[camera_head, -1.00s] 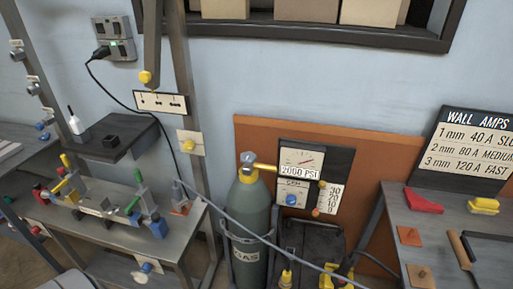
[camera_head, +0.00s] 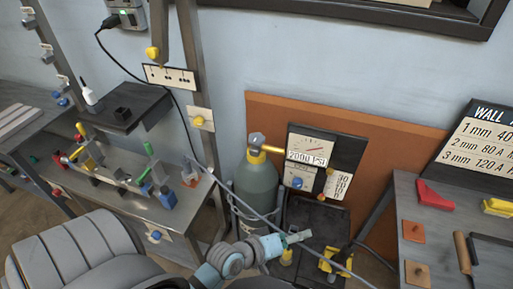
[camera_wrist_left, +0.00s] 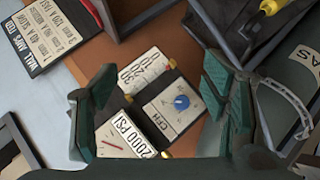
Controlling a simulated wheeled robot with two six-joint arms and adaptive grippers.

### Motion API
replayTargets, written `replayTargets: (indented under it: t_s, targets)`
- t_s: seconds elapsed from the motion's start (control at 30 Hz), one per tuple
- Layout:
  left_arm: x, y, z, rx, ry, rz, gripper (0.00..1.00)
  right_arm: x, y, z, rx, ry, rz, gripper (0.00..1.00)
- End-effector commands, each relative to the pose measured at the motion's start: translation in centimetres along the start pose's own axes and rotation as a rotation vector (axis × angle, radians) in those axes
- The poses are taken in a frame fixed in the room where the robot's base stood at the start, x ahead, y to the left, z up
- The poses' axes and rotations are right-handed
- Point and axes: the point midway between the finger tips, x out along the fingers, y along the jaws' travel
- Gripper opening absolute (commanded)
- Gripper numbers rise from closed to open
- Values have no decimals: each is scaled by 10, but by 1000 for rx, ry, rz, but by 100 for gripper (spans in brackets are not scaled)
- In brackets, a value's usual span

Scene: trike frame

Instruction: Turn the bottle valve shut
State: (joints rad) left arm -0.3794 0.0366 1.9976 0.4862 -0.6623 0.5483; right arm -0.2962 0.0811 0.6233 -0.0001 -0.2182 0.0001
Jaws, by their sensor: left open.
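The dark green gas bottle (camera_head: 256,185) stands upright at the middle of the head view, against the brown board. Its valve, a grey knob (camera_head: 255,140) on the yellow neck, shows clearly at the top. In the head view my left arm reaches in low, in front of the bottle. My right gripper is not in view.
The gauge panel (camera_head: 325,158) with a pressure dial and blue knob stands right of the bottle. A dark welder box (camera_head: 318,225) is below it. A grey cable (camera_head: 232,195) crosses in front of the bottle. Benches flank it left (camera_head: 130,205) and right (camera_head: 410,195).

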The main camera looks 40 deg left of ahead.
Motion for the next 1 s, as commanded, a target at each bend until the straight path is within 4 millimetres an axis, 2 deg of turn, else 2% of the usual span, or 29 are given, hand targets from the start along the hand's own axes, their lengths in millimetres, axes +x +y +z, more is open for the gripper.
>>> replayTargets:
  t_s: [0.03,0.1,0.17,0.23,0.33,0.4,0.5,0.67,1.0]
  targets:
    - [7,21,-17,-158,69,96,68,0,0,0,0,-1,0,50]
    - [12,48,-49,-432,170,252,68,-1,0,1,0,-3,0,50]
    - [10,65,-80,-688,258,395,68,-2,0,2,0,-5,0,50]
    - [4,72,-119,-1002,360,565,68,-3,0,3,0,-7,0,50]
    - [-11,56,-167,-1449,511,810,68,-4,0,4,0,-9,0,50]
    - [-21,33,-188,-1725,619,968,68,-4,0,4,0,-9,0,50]
    - [-30,1,-199,-1985,744,1130,68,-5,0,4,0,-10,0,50]
    - [-27,-14,-214,-2069,793,1190,68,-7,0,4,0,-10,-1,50]
    - [12,-32,-296,-2061,792,1189,68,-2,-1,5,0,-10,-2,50]
